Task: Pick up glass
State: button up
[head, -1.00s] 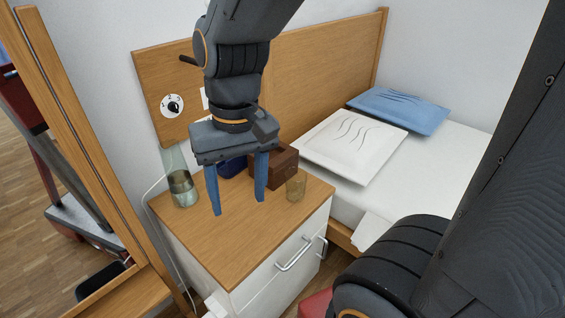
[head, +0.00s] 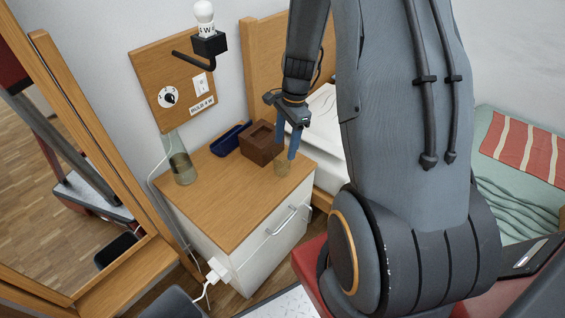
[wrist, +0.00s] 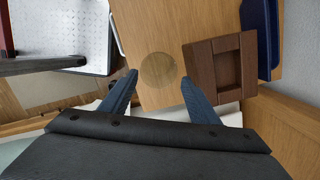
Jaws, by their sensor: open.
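A small amber-tinted see-through glass (head: 282,169) stands upright near the right edge of the wooden top of the bedside cabinet (head: 222,215). In the wrist view the glass (wrist: 157,70) shows as a round rim just beyond the fingertips. My gripper (head: 286,154) points down over the glass, with its blue fingers spread and nothing held. In the wrist view my gripper (wrist: 158,79) has one fingertip on each side of the near part of the glass. I cannot tell whether the fingertips reach down past the rim.
A brown wooden box (head: 262,150) stands close beside the glass, with a dark blue tray (head: 230,139) behind it. The front of the cabinet top is clear. The bed adjoins on the right.

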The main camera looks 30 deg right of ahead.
aim_at(282, 161)
jog(key=f, duration=0.2)
jog(key=a+f, duration=0.1)
jog(key=f, duration=0.4)
jog(key=shift+s+a+f, duration=0.2)
jog(key=shift+a+f, duration=0.05)
jog(key=shift+f, duration=0.05)
jog(key=c, duration=0.9)
